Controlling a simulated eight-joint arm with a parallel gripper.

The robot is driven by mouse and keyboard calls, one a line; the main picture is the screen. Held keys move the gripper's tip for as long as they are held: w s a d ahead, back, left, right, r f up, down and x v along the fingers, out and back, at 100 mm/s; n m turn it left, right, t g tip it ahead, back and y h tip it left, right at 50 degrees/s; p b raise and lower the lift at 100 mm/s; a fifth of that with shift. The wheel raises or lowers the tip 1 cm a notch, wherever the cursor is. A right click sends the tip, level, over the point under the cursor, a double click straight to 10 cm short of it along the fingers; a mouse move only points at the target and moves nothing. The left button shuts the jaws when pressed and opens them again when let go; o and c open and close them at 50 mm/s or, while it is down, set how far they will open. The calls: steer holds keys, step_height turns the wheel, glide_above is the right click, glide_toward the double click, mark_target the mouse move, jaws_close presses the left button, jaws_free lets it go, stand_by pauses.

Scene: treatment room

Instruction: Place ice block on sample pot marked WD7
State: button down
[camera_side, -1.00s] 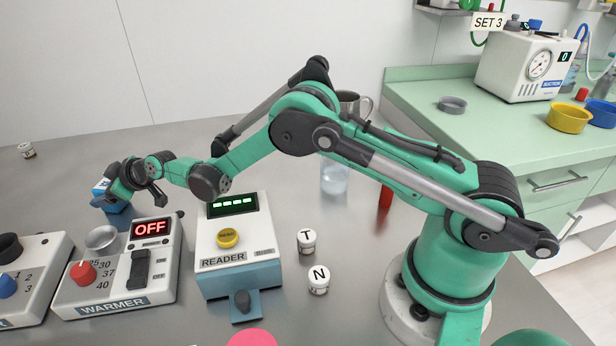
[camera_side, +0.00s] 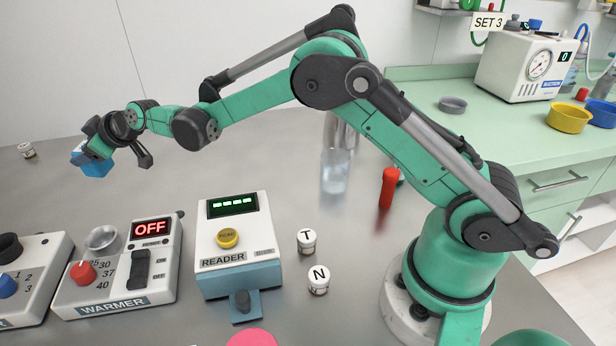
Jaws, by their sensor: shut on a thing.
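My gripper (camera_side: 112,152) is at the upper left in the side view, shut on a blue block (camera_side: 94,166), which I take to be the ice block. The jaws partly hide the block, and it is held above the grey table. A small white pot (camera_side: 26,150) with a dark band stands on the table at the far left, beyond the block. Its marking is too small to read. Two other white pots, marked T (camera_side: 306,241) and N (camera_side: 319,279), stand right of the reader. No WD7 marking is legible.
The warmer (camera_side: 122,272), showing OFF, and the reader (camera_side: 236,245) stand in front of my gripper. A clear beaker (camera_side: 335,172) and a red-capped tube (camera_side: 388,188) stand near my arm. The table (camera_side: 60,200) at the back left is mostly clear.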

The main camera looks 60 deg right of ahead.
step_height(320, 180, up, 10)
step_height(320, 180, up, 8)
steer(key=f+n+g+y, duration=0.1)
steer(key=n+g+y, duration=0.7)
steer(key=n+g, duration=0.85)
glide_above(254, 345)
step_height(254, 345, down, 19)
steer(key=shift+s+r, duration=0.1)
steer(key=shift+c, duration=0.8)
jaws_free()
